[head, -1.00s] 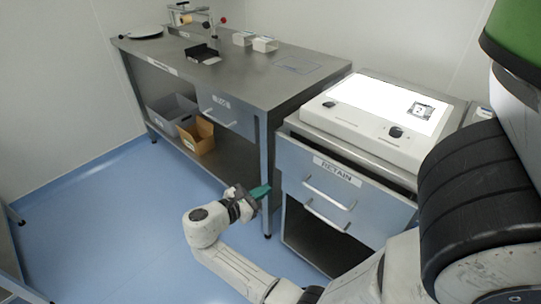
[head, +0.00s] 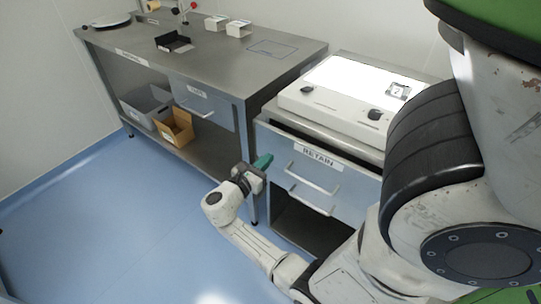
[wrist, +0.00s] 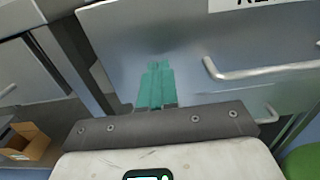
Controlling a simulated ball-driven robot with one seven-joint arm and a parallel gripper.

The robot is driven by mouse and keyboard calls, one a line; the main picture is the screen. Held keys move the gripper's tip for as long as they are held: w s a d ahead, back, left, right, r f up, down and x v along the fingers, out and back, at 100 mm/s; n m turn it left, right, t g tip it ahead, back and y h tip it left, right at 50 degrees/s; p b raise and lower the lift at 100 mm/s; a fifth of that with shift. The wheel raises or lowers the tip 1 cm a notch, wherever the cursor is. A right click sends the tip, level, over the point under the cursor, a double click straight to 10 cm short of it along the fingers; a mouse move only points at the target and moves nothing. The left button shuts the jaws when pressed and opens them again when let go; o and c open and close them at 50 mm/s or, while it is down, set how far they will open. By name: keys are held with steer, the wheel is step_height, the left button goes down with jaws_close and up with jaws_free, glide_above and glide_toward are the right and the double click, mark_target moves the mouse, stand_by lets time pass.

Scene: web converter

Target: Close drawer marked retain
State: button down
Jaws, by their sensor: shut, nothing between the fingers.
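The drawer marked RETAIN (head: 340,187) is in the cabinet at right in the head view. Its front stands out from the cabinet, with a dark gap above it, so it looks partly open. Its label (head: 318,157) is above a bar handle (head: 317,178). My gripper (head: 263,162) has teal fingers, shut and empty, in front of the drawer's left part. In the wrist view the fingers (wrist: 157,85) point at the plain front panel (wrist: 150,45), left of the handle (wrist: 260,70). I cannot tell whether they touch it.
A second handle (head: 311,201) shows lower down, above a dark open space. A white light box (head: 335,95) sits on the cabinet. A steel table (head: 215,65) with its own drawer (head: 203,103) stands left. Blue floor (head: 110,220) is clear at left.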

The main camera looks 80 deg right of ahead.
mark_target(277, 151)
steer(key=shift+x, duration=1.35)
steer(key=x, duration=0.4)
steer(key=shift+f+b, duration=0.1)
steer(key=shift+b, duration=0.3)
steer(key=shift+s+d, duration=0.1)
steer(key=shift+d, duration=0.1)
steer(key=shift+a, duration=0.1)
